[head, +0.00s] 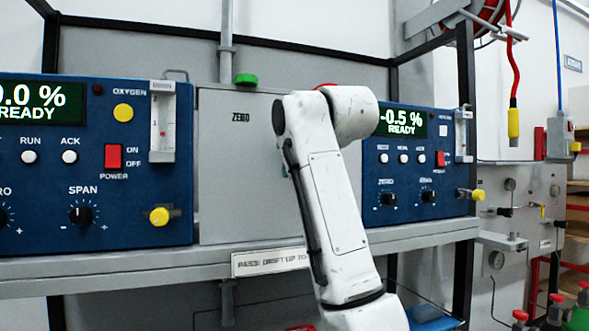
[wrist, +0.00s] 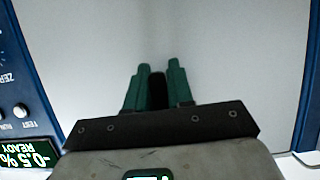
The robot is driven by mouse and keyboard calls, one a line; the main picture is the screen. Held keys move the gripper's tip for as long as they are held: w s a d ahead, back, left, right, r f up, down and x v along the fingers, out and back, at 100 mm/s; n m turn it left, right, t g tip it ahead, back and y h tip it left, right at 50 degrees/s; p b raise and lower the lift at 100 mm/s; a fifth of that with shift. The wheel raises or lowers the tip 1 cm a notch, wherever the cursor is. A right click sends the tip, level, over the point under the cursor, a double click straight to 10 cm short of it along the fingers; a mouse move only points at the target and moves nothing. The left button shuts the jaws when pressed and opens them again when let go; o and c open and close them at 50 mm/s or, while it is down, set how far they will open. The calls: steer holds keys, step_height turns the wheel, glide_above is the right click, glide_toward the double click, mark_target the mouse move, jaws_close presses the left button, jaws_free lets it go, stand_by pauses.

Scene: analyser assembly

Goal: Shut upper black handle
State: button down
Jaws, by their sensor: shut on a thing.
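My gripper (wrist: 159,72) has two teal fingers in the wrist view, pointing at a plain grey panel. The fingers are closed on a black handle (wrist: 158,88), a short dark piece between them. Its full shape and its mounting cannot be made out. In the head view my white arm covers the gripper and this handle; only a sliver of teal shows beside the arm, in front of the grey panel (head: 235,190) marked ZERO. Whether this is the upper handle cannot be told, since no second handle shows on that panel.
Blue analysers stand on both sides of the panel: the left one (head: 95,185) and the right one (head: 400,208), reading -0.5 % READY. Yellow knobs stick out from both. A grey shelf edge (head: 130,265) runs below. A green button (head: 246,79) sits above the panel.

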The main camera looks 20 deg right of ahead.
steer(key=shift+f, duration=0.1)
steer(key=c, duration=1.1)
jaws_free()
steer(key=b+v, duration=0.4)
steer(key=v, duration=0.6)
steer(key=shift+s+r, duration=0.25)
steer(key=shift+s, duration=0.1)
